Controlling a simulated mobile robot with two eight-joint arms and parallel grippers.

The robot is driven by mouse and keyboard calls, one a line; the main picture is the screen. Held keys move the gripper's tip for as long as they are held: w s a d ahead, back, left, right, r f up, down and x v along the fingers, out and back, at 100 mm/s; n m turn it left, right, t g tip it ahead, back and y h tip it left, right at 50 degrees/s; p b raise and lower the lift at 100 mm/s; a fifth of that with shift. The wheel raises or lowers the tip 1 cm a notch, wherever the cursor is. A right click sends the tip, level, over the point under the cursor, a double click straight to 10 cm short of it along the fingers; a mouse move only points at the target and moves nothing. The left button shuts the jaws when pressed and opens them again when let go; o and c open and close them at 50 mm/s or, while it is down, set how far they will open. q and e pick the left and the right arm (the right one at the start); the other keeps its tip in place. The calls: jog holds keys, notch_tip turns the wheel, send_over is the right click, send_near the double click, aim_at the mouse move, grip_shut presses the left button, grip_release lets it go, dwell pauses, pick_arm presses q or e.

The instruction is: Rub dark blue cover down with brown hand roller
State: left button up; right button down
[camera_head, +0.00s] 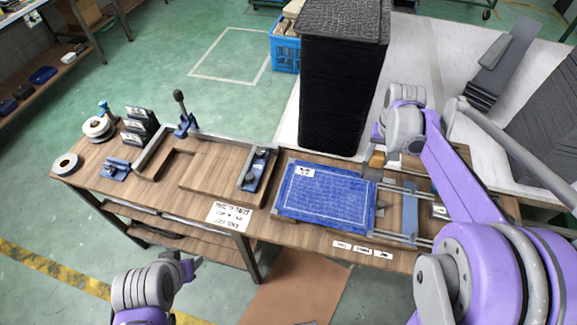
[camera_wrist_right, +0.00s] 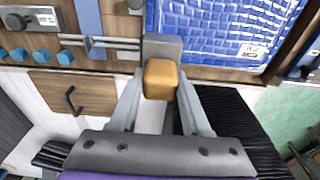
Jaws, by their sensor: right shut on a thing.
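The dark blue cover (camera_head: 325,193) lies flat on the wooden bench, with a pale grid of lines and a white label on it. It also fills the upper part of the right wrist view (camera_wrist_right: 225,28). My right gripper (camera_head: 375,169) is at the cover's far right corner, shut on the brown hand roller (camera_wrist_right: 160,80). The roller's tan block shows between the fingers, with a grey block beyond it by the cover's edge. I cannot tell whether the roller touches the cover. My left gripper (camera_head: 189,264) is low at the left, away from the bench; its jaws are unclear.
A tall black stack (camera_head: 340,90) stands behind the bench. Metal rails (camera_head: 412,205) lie right of the cover. A wooden frame with clamps (camera_head: 215,165) is to the left, with tape rolls (camera_head: 98,128) beyond. A blue crate (camera_head: 285,52) stands on the floor.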

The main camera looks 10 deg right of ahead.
notch_tip(320, 180, up, 2)
jog(key=shift+a+r+p, duration=0.1)
jog(key=shift+p, duration=0.3)
dwell(0.8)
